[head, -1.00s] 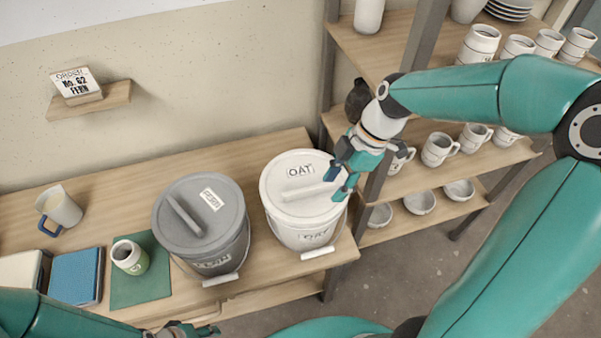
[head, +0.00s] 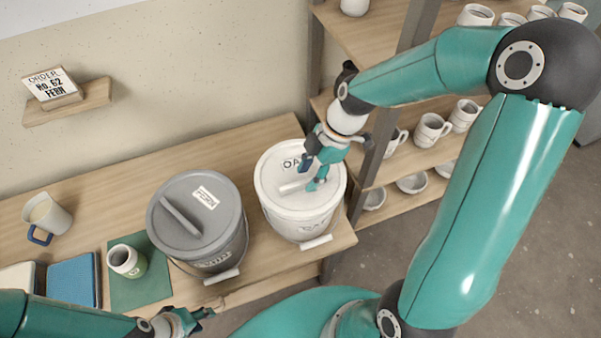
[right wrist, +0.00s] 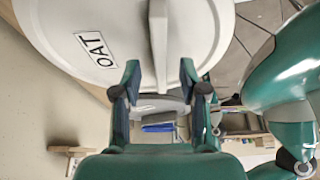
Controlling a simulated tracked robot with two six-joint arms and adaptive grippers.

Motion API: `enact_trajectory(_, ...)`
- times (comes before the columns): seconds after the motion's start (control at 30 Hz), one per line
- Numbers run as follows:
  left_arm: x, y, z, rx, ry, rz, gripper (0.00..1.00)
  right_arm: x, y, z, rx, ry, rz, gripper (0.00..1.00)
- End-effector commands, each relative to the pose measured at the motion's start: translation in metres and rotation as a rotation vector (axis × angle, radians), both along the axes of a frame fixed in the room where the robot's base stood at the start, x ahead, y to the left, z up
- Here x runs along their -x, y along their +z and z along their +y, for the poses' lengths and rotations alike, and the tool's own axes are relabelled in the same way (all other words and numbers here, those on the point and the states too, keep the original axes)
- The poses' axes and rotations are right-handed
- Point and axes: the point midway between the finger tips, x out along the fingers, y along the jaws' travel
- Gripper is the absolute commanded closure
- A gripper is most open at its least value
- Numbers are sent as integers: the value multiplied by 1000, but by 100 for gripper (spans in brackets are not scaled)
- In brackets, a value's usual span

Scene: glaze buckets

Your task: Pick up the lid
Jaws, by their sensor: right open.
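The white bucket marked OAT (head: 303,224) has its white lid (head: 272,178) on, with a raised bar handle (head: 291,187). The grey bucket marked FERN (head: 222,260) stands left of it with its grey lid (head: 183,190) on. My right gripper (head: 309,176) is open and empty over the white lid. In the right wrist view, the white lid's handle (right wrist: 158,38) reaches in between the open fingers (right wrist: 160,82); I cannot tell whether they touch it. My left gripper (head: 203,315) is low in the head view, in front of the bench; its jaws are unclear.
The wooden bench (head: 110,190) also holds a mug (head: 48,215), a green-marked cup (head: 126,262) on a green mat (head: 140,290), and a blue book (head: 73,280). An order card reading No. 62 FERN (head: 52,88) stands on a wall shelf. Shelves with mugs (head: 432,130) stand right.

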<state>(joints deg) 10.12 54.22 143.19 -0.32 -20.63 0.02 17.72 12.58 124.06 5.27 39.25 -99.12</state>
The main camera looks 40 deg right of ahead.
Motion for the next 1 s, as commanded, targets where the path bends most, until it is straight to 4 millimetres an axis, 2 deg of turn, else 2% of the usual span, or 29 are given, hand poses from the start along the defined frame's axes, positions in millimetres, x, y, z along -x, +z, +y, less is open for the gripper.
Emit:
enact_trajectory(0.13,0,2,0,0,0,0,60,-1,-14,5,-1,0,2,57)
enact_trajectory(0.37,0,2,0,0,0,0,60,-1,-16,6,0,-3,-1,57)
enact_trajectory(0.47,0,2,0,0,0,0,60,-1,-16,5,0,-3,-1,71)
enact_trajectory(0.63,0,2,0,0,0,0,60,-1,-15,5,0,-3,-1,99)
enact_trajectory(1.0,0,2,0,0,0,0,60,-1,-15,5,1,-3,-3,100)
